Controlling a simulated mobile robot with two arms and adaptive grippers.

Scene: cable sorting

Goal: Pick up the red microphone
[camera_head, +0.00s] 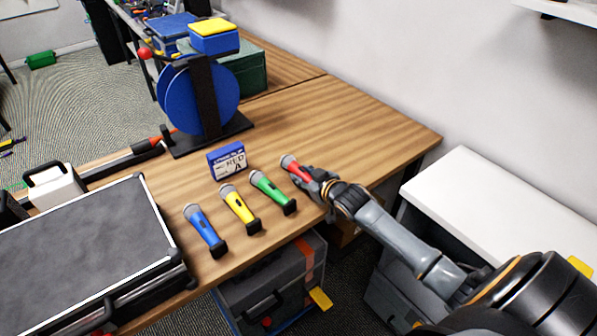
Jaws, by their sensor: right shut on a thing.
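The red microphone (295,168) is at the right end of a row of microphones on the wooden table (330,115), with its silver head pointing to the upper left. My right gripper (308,179) is shut on its body from the lower right, and the fingers hide its lower part. I cannot tell whether it touches the table. A green microphone (270,189), a yellow microphone (240,208) and a blue microphone (204,229) rest on small black stands to its left. My left gripper is not in view.
A small blue-and-white sign (227,161) stands behind the microphones. A blue cable reel (206,97) on a black stand is farther back. A black case (85,240) fills the left. The table's right part is clear, and a white surface (490,205) lies beyond it.

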